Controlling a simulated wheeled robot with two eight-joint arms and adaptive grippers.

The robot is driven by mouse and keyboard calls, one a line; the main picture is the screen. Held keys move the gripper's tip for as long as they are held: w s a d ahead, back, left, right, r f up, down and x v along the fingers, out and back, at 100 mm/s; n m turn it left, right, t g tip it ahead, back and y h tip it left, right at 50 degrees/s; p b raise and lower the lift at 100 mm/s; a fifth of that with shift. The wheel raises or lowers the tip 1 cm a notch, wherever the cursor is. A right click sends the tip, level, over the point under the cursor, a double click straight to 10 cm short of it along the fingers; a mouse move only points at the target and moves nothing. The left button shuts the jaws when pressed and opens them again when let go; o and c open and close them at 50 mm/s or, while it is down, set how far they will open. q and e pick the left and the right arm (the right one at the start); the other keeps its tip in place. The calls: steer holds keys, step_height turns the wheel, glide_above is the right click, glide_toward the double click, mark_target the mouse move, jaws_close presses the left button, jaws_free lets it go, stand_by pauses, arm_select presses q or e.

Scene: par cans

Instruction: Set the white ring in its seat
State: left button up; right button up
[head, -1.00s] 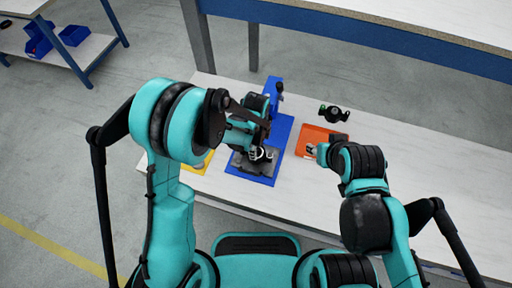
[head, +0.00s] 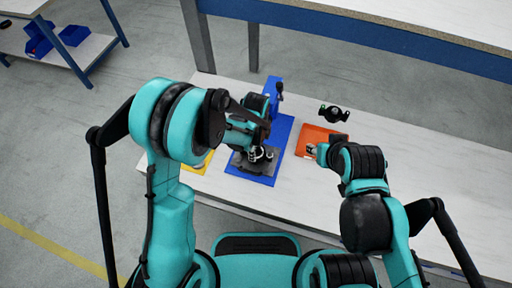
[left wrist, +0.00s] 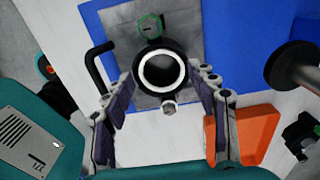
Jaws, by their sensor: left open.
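The white ring (left wrist: 160,89) shows in the left wrist view as a bright circle inside a black round housing (left wrist: 134,72). The housing stands on a grey metal plate (left wrist: 190,25). Whether the ring is fully down in it, I cannot tell. My left gripper (head: 262,154) is over the dark fixture on the blue board; in the left wrist view its fingers (left wrist: 165,82) are open, one on either side of the housing, apart from the ring. My right gripper (head: 318,152) is by the orange tray (head: 312,134); its fingers are too small to read.
The blue board (head: 282,150) lies on the white bench, with a blue upright post (head: 273,86) at its back. A yellow piece (head: 205,165) lies left of it, partly hidden. A dark part with handles (head: 333,115) is behind the orange tray. The bench's right side is clear.

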arm_select(q)
step_height(320, 180, up, 12)
stand_by(0.7)
stand_by(0.4)
steer(key=s+a+r+n+t, duration=0.3)
steer(key=s+a+n, duration=0.3)
steer(key=a+n, duration=0.3)
steer(key=s+a+r+n+t, duration=0.4)
steer(key=s+a+r+n, duration=0.2)
steer(key=n, duration=0.6)
steer(key=a, duration=0.2)
steer(key=shift+a+r+n, duration=0.15)
steer(key=shift+a+n, duration=0.15)
steer(key=shift+a, duration=0.1)
